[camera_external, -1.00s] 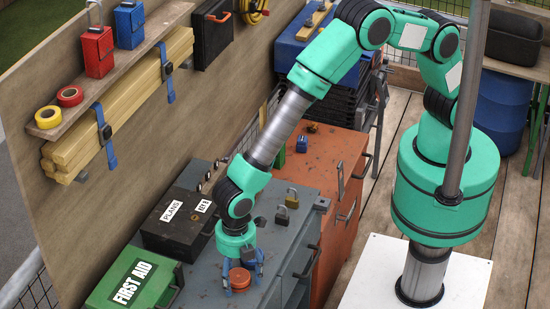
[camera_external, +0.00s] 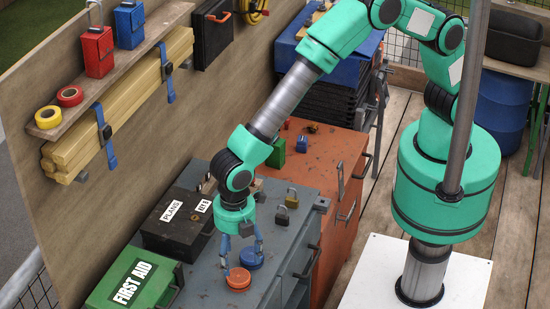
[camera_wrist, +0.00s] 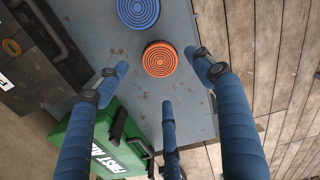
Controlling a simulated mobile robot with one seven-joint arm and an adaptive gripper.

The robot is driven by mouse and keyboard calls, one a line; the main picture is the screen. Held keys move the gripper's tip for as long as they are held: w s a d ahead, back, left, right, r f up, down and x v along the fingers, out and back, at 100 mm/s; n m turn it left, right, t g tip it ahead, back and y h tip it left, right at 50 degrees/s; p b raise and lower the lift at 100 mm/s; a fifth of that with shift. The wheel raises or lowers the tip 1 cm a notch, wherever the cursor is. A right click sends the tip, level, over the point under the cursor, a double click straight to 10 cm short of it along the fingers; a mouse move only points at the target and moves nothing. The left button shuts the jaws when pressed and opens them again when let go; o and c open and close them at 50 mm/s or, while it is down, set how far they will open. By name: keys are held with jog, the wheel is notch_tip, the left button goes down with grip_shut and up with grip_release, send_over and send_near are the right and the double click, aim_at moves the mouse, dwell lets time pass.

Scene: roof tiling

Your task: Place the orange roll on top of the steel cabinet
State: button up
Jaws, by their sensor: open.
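The orange roll (camera_external: 238,278) lies flat on the grey steel cabinet's top (camera_external: 207,291), near its front end. In the wrist view the orange roll (camera_wrist: 160,59) shows below the spread fingers, beside a blue roll (camera_wrist: 138,10). The blue roll (camera_external: 251,258) also lies on the cabinet just behind the orange one. My gripper (camera_external: 241,256) is open and empty above the orange roll, with its blue fingers apart from it. In the wrist view my gripper (camera_wrist: 157,72) shows its fingers spread wide. The cabinet top (camera_wrist: 95,30) fills the middle of that view.
A green first aid box (camera_external: 135,282) and a black plans case (camera_external: 172,222) stand left of the cabinet's clear area. Padlocks (camera_external: 282,215) sit farther back. A rusty orange cabinet (camera_external: 335,150) adjoins behind. A wooden panel with a shelf (camera_external: 100,90) rises at the left.

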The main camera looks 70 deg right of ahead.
jog(key=shift+r, duration=2)
jog(key=w+d+r+m+t, duration=0.1)
jog(key=w+d+r+m, duration=0.2)
jog(key=d+r, duration=0.6)
jog(key=w+d+r+m+y, duration=0.1)
jog(key=w+d+r+m, duration=0.2)
jog(key=d+r, duration=0.6)
jog(key=w+d+r+m+t, duration=0.1)
jog(key=w+d+r+m, duration=0.15)
jog(key=d+r, duration=0.65)
jog(key=s+d+r+m+t, duration=0.15)
jog(key=s+d+m, duration=0.25)
jog(key=d, duration=0.7)
jog(key=s+d+r+m, duration=0.3)
jog(key=d, duration=0.8)
jog(key=s+d+m+t+h, duration=0.1)
jog(key=s+d+m+t, duration=0.1)
jog(key=s+d+m, duration=0.5)
jog(key=s+d, duration=0.5)
jog(key=s, duration=0.1)
jog(key=shift+d+r, duration=0.2)
jog(key=shift+d, duration=0.05)
